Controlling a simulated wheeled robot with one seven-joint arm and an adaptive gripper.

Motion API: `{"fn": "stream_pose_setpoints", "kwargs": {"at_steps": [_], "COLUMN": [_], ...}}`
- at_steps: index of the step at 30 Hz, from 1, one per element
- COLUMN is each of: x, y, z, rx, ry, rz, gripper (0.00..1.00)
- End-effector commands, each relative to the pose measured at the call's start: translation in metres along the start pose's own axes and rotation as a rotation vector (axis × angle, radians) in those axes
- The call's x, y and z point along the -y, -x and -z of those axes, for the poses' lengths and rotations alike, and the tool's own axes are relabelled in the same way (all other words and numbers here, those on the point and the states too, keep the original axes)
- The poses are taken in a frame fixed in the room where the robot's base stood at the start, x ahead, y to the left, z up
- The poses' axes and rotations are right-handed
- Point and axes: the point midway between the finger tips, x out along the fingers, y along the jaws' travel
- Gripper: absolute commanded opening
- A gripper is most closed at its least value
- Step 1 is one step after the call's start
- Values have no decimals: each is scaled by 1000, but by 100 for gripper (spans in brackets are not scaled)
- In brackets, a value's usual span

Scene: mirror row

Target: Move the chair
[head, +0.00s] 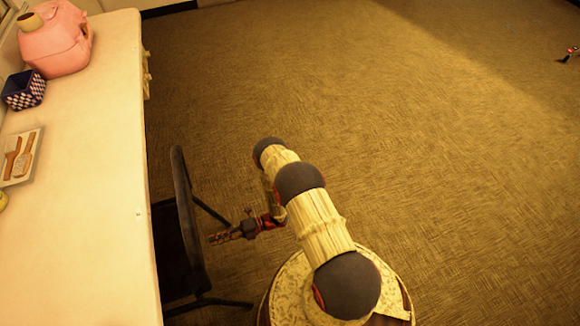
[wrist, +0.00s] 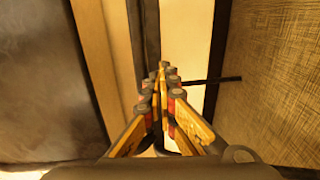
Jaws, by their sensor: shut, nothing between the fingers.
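The chair (head: 184,225) is black, with a thin upright back and slim dark legs. It stands at the right edge of the long white counter, partly under it, in the head view. My gripper (head: 214,239) is just right of the chair back, pointing left at it, with what looks like a narrow gap. I cannot tell whether they touch. In the wrist view my gripper (wrist: 163,72) has its fingers together with nothing between them. A dark bar (wrist: 212,80), probably part of the chair, runs right from behind the fingertips.
The white counter (head: 85,180) fills the left side. On it are a pink jug (head: 55,45), a blue checked basket (head: 23,90) and a tray with wooden utensils (head: 20,158). The carpet (head: 330,90) is open to the right. A small item (head: 568,54) lies far right.

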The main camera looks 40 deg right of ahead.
Motion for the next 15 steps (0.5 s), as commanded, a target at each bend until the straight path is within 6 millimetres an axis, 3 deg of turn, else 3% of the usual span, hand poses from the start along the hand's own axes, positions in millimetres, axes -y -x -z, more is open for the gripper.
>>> {"fn": "stream_pose_setpoints", "kwargs": {"at_steps": [7,15], "x": [0,0], "y": [32,40], "z": [-1,0], "rx": [3,0], "ry": [0,-1], "rz": [1,1], "gripper": [0,0]}}
